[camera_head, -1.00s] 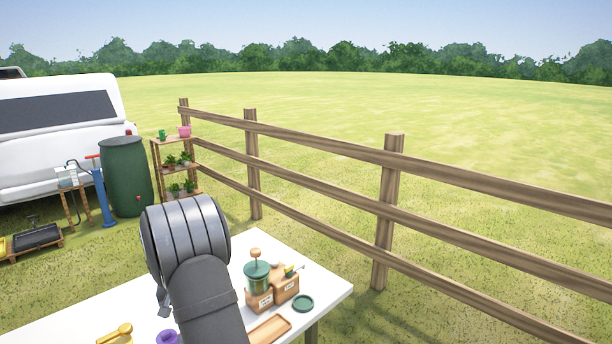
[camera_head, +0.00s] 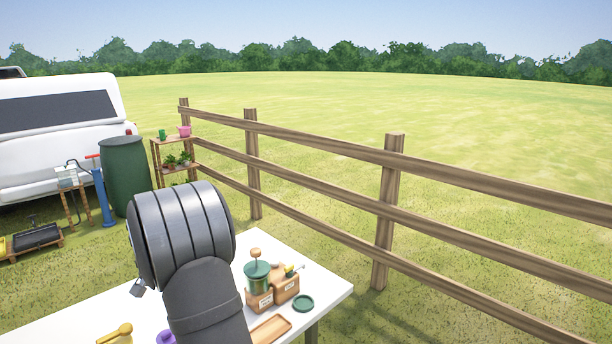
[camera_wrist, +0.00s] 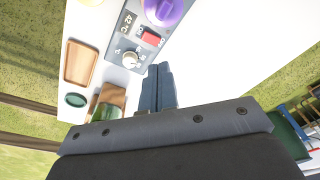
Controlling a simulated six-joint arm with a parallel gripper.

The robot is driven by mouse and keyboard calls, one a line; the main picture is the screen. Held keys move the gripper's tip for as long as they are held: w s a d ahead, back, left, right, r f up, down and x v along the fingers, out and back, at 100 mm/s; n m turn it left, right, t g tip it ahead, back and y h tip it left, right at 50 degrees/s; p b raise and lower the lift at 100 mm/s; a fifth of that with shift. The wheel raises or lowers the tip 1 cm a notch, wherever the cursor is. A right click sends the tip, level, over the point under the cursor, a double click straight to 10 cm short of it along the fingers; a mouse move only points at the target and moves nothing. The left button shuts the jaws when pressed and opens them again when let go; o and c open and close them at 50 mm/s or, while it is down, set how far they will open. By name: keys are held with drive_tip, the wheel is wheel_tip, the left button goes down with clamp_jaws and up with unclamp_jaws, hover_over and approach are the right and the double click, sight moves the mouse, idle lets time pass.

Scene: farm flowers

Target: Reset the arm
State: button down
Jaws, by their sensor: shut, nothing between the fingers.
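My arm rises over the white table in the head view, and most of my gripper is hidden behind it. A small grey tip (camera_head: 138,288) shows at its left side. In the wrist view my gripper (camera_wrist: 160,70) is shut, with its dark fingers together and nothing between them. It is above the table, apart from the objects there. A grey device with a white knob and red switch (camera_wrist: 128,55) lies beyond the fingertips in that view.
The white table (camera_head: 70,325) holds a green-topped grinder (camera_head: 257,275), a wooden tray (camera_head: 270,329), a green lid (camera_head: 303,303), a yellow tool (camera_head: 118,331) and a purple item (camera_head: 166,338). A wooden fence (camera_head: 388,210) runs behind. A green barrel (camera_head: 125,175) stands left.

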drive_tip(key=s+r+m+g, duration=0.1)
drive_tip(key=s+r+m, duration=0.7)
drive_tip(key=s+r, duration=0.5)
drive_tip(key=shift+d+r, duration=0.3)
drive_tip(key=shift+r, duration=0.75)
drive_tip(key=c, duration=1.3)
unclamp_jaws()
drive_tip(key=shift+c, duration=0.2)
drive_tip(key=o, duration=1.3)
drive_tip(key=shift+m+h, duration=0.3)
drive_tip(key=shift+m, duration=0.1)
drive_tip(key=w+f, duration=0.1)
drive_tip(key=w, duration=0.2)
drive_tip(key=w+d+f, duration=0.1)
drive_tip(key=w+f, duration=0.1)
drive_tip(key=w, duration=0.1)
drive_tip(key=w+d+f, duration=0.1)
drive_tip(key=w, duration=0.2)
drive_tip(key=shift+w+f, duration=0.4)
drive_tip(key=shift+o, duration=0.2)
drive_tip(key=w+d+f, duration=0.4)
drive_tip(key=w+f, duration=0.2)
drive_tip(key=w, duration=0.3)
wheel_tip(320, 180, down, 10)
drive_tip(key=shift+w+d+r+m, duration=0.15)
drive_tip(key=shift+w+d+m, duration=0.1)
drive_tip(key=shift+d+m, duration=0.1)
drive_tip(key=shift+r, duration=0.1)
